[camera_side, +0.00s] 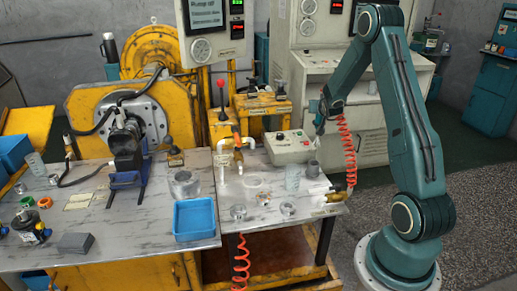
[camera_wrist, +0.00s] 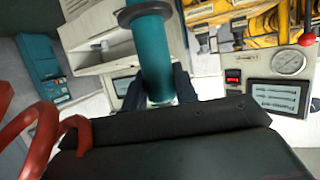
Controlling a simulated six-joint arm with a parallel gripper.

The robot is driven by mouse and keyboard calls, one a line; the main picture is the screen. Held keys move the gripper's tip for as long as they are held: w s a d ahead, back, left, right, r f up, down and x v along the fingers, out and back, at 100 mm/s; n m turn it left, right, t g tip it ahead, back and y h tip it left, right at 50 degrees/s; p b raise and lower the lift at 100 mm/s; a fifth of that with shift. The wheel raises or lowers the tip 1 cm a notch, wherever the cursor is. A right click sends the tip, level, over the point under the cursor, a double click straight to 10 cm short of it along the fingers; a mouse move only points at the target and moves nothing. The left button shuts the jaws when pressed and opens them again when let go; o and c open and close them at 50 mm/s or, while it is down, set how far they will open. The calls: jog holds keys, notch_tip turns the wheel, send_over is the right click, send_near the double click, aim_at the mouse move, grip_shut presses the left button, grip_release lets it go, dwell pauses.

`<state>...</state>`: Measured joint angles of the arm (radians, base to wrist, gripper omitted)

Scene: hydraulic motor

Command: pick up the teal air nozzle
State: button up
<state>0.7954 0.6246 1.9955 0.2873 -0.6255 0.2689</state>
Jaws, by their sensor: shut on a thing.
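The teal air nozzle (camera_wrist: 154,55) shows in the wrist view as a teal cylinder with a wider rim at its upper end. Its lower end sits between the two dark fingers of my gripper (camera_wrist: 158,92), which is shut on it. I cannot clearly pick out the nozzle in the side view.
A red coiled hose (camera_side: 347,150) hangs beside my arm. A blue tray (camera_side: 195,219) lies left of centre. A yellow machine (camera_side: 150,55) stands behind.

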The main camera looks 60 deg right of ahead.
jog(key=shift+r, duration=0.9)
jog(key=shift+w+a+f, duration=0.2)
jog(key=shift+a+f, duration=0.05)
jog(key=shift+f, duration=0.05)
jog(key=w+a+f+n+t+y, duration=0.1)
jog(key=a+n+y, duration=0.3)
jog(key=a, duration=0.4)
jog(key=w+a+f+n+t+y, duration=0.2)
jog(key=w+a+n+t+y, duration=0.1)
jog(key=a, duration=0.6)
jog(key=w+a+f+n+t+y, duration=0.2)
jog(key=w+a+n+y, duration=0.2)
jog(key=a, duration=0.4)
jog(key=shift+a+f+n+t+y, duration=0.2)
jog(key=shift+a+n+t+y, duration=0.1)
jog(key=shift+n+t+y, duration=0.15)
jog(key=shift+f, duration=0.2)
jog(key=shift+f, duration=2.3)
